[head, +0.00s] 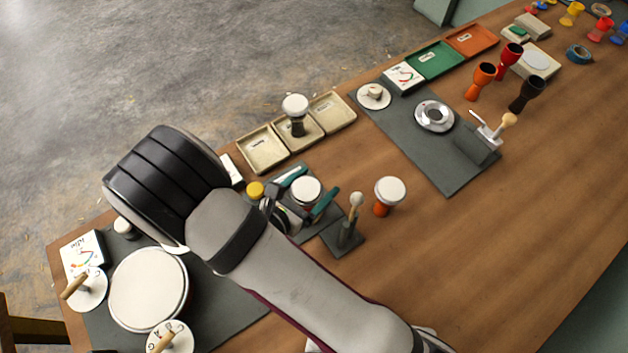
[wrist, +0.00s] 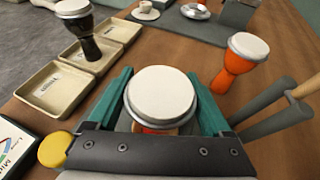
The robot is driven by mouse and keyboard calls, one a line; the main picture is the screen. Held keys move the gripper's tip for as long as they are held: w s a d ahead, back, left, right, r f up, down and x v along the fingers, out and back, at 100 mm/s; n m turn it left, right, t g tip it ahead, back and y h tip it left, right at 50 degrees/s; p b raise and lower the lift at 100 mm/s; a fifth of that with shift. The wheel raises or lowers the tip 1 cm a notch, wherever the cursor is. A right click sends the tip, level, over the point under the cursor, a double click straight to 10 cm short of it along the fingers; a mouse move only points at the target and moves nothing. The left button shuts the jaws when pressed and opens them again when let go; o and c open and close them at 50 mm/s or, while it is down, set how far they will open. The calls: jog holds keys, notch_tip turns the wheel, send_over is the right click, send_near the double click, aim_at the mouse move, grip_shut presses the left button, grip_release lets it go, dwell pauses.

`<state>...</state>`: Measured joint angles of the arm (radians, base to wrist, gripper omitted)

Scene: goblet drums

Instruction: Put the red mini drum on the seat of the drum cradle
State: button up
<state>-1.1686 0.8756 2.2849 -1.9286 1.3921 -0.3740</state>
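The red mini drum (wrist: 160,95) has a white round head and a red-orange body, mostly hidden under the head. In the head view its white head (head: 306,189) shows over a dark mat. My gripper (wrist: 161,80) has teal fingers, one on each side of this drum. In the wrist view, grey mat shows between the left finger and the drum's body, so the fingers look open around it. In the head view the gripper (head: 307,190) is low at the drum. A round silver piece (head: 434,116) on the farther dark mat may be the drum cradle; its seat is unclear.
A black drum (head: 297,117) stands in the beige trays (head: 262,150). A cup and saucer (head: 373,96) and a grey block (head: 476,144) flank the silver piece.

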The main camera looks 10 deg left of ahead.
jog(key=shift+o, duration=0.9)
jog(key=shift+r, duration=0.15)
jog(key=v, duration=1.2)
